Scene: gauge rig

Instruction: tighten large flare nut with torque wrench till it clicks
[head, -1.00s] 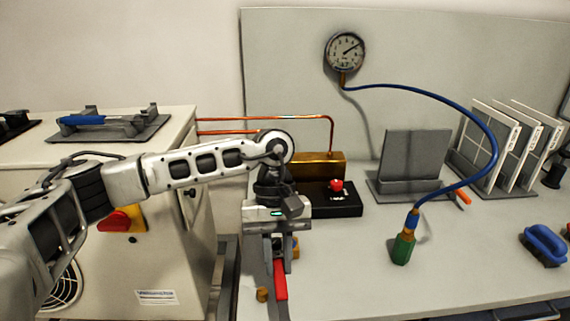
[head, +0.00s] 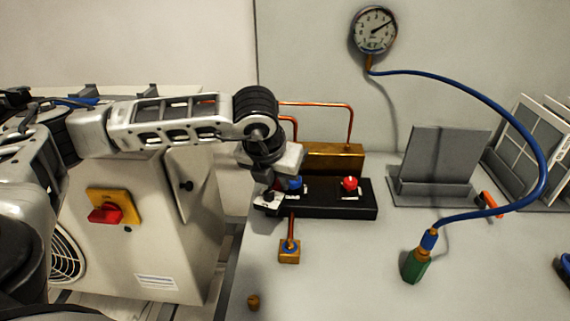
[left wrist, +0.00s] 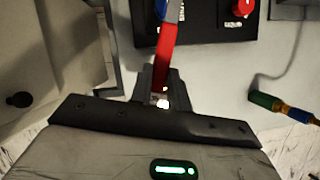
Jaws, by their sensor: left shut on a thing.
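My left gripper (head: 266,192) hangs over the left end of the black valve block. In the left wrist view, its jaws (left wrist: 157,90) are shut on a red-handled tool (left wrist: 165,50). This looks like the torque wrench, but its working end is not clear. It points towards the black block; in the head view it is hidden. A square brass fitting (head: 289,256) with a blue centre sits below the block, under a copper pipe. A small brass nut (head: 253,302) stands apart near the bench's left edge. I cannot tell which is the large flare nut. My right gripper is not in view.
The black valve block (head: 335,206) carries a red knob (head: 349,185) and a blue knob (head: 294,184). A gauge (head: 374,29) hangs on the back panel; its blue hose (head: 541,165) ends in a green fitting (head: 415,267). A grey stand (head: 437,160) is behind. The front middle bench is clear.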

